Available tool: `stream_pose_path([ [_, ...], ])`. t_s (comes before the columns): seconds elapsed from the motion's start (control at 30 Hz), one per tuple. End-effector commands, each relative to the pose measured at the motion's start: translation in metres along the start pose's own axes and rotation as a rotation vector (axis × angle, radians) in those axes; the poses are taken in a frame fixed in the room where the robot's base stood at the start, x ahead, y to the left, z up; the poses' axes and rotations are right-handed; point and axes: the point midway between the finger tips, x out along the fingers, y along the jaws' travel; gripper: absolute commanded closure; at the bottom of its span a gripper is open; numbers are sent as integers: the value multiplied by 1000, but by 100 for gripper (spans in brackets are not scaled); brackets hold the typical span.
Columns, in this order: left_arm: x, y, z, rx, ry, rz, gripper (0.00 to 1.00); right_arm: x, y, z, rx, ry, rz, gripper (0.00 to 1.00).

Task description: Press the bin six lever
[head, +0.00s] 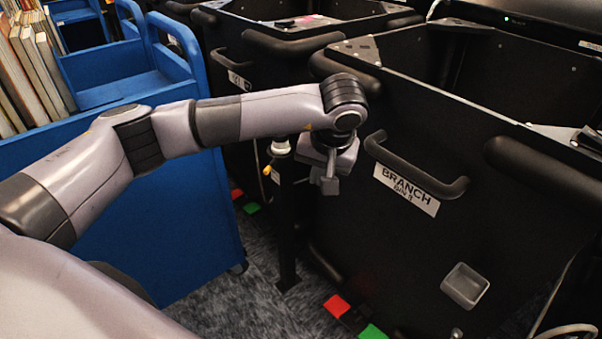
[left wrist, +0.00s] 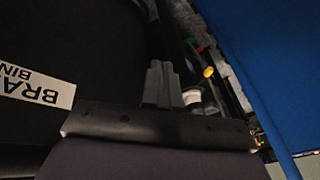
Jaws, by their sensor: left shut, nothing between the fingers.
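My left gripper (head: 329,184) is shut and empty, pointing down in front of a black bin (head: 440,255). Its closed grey fingers also show in the left wrist view (left wrist: 162,86). A black post (head: 288,225) stands left of the gripper, with a white cap (head: 281,147) and a small yellow tip (head: 267,170) near its top. The yellow tip shows in the left wrist view (left wrist: 208,72) beyond the fingers, apart from them. I cannot tell for sure whether this is the bin six lever. My right gripper is not in view.
The bin's label (head: 406,190) reads BRANCH; its number is hard to read. A handle (head: 415,170) juts out beside my gripper. Red (head: 337,306) and green (head: 373,332) blocks lie on the floor. A blue cart (head: 185,235) stands left, with a strip of carpet between.

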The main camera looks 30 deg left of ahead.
Motion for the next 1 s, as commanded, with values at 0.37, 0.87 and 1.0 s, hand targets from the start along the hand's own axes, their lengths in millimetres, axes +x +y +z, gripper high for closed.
stream_pose_path([
  [0.37, -13, -49, -36, 40, 126, -212, 100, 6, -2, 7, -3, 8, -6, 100],
  [0.87, 12, -52, -37, 39, 120, -209, 100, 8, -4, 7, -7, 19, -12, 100],
  [1.0, 42, -58, -40, 38, 120, -210, 100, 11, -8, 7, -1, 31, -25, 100],
])
